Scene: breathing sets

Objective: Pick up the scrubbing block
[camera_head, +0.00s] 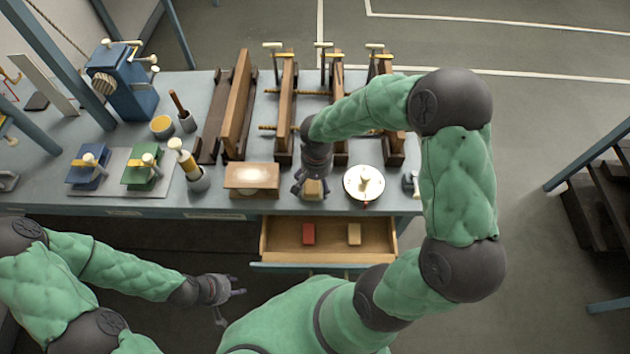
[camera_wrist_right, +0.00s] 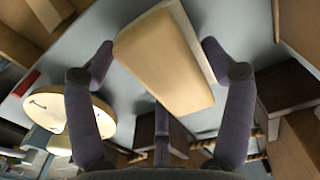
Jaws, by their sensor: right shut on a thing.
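My right gripper (camera_head: 311,190) is over the front part of the table and shut on a tan block, the scrubbing block (camera_head: 315,188). In the right wrist view the scrubbing block (camera_wrist_right: 165,62) has a smooth tan face and a whitish layer along one side. It sits between the purple-grey fingers of the right gripper (camera_wrist_right: 158,70). I cannot tell whether it touches the tabletop. My left gripper (camera_head: 232,298) is empty, with its fingers spread, low at the front left of the table.
An open drawer (camera_head: 275,238) below the table's front edge holds a red block (camera_head: 309,233) and a tan block (camera_head: 354,234). A white round dial (camera_head: 364,184) stands right of my right gripper, a brown box (camera_head: 252,180) to its left. Wooden frames (camera_head: 286,110) stand behind.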

